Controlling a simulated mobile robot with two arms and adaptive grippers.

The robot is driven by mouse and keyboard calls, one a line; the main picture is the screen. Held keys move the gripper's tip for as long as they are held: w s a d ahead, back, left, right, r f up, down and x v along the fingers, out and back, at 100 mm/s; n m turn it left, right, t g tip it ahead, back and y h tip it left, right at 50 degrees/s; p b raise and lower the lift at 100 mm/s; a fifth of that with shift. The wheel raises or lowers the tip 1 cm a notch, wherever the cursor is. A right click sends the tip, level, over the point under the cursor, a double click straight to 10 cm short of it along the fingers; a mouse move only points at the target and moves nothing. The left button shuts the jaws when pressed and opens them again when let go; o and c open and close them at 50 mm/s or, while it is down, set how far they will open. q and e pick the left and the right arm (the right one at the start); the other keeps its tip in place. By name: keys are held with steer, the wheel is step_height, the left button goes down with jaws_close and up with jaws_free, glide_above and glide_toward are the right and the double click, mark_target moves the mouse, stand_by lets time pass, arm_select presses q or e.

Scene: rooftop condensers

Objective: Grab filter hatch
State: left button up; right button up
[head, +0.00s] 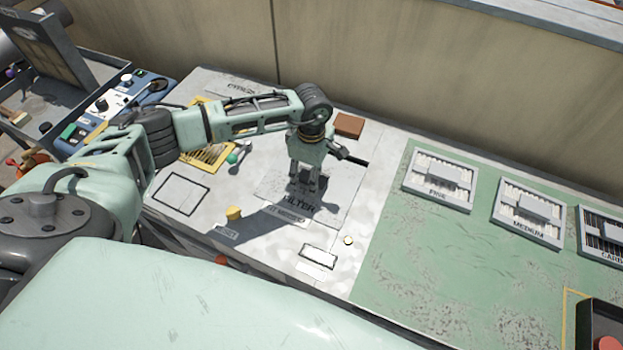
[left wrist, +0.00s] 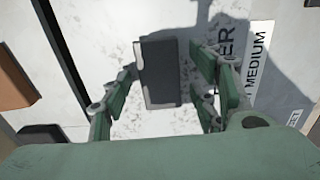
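The filter hatch (head: 335,187) is a flat grey panel marked FILTER, lying in the white worn top of the unit. My left gripper (head: 308,183) is over it, pointing down. In the left wrist view a dark rectangular block, seemingly the hatch handle (left wrist: 160,72), sits between the spread green fingers of my left gripper (left wrist: 165,85). The left finger is close to the handle's edge and a gap shows on the right. The gripper looks open; contact cannot be told. The lettering and a MEDIUM label (left wrist: 257,62) lie to the right. My right gripper is not in view.
A green mat (head: 420,270) on the right bears filter panels: FINE (head: 440,180), MEDIUM (head: 528,213) and another at the edge. A beige wall (head: 400,70) stands behind.

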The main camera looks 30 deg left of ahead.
arm_select(q)
jaws_close()
stand_by(0.3)
steer(key=shift+r, duration=0.1)
